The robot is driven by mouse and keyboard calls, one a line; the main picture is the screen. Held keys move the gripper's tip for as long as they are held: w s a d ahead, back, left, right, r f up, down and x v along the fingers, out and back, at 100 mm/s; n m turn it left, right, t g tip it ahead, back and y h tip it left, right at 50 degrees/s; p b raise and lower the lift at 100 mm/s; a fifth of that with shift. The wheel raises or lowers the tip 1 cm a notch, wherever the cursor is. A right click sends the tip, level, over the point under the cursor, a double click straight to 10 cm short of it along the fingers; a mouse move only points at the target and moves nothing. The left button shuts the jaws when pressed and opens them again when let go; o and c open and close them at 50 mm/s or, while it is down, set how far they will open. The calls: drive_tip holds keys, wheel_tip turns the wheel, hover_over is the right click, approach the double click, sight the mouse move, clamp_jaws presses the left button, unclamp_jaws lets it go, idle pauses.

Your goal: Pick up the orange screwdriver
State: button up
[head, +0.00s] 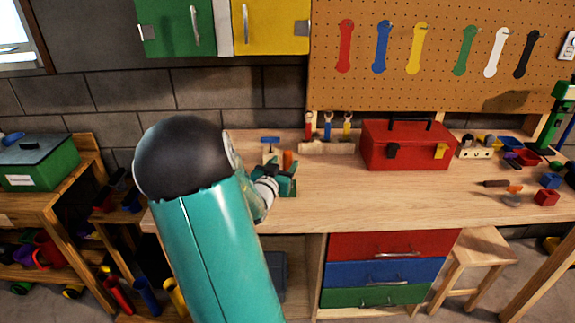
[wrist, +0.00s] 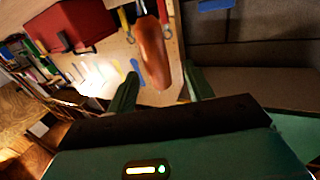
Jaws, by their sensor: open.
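The orange screwdriver (wrist: 153,52) shows in the wrist view as a rounded orange handle at the upper middle, between my two green fingers. In the head view a small part of the orange screwdriver (head: 287,160) shows upright just behind my gripper (head: 284,180), at the left end of the workbench. In the wrist view my gripper (wrist: 160,72) is open, with a gap visible on each side of the handle. The lower end of the screwdriver is hidden.
A blue-topped tool (head: 270,140) stands close beside the screwdriver. A wooden rack (head: 328,148) with several tools and a red toolbox (head: 405,150) stand to the right. The bench's front middle (head: 370,200) is clear. A pegboard (head: 440,85) hangs behind.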

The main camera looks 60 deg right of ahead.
sight(286, 161)
drive_tip(key=d, duration=0.3)
drive_tip(key=shift+d, duration=0.25)
drive_tip(key=c, duration=1.1)
drive_tip(key=shift+r, duration=0.1)
drive_tip(key=shift+r, duration=0.1)
drive_tip(key=shift+r, duration=7.9)
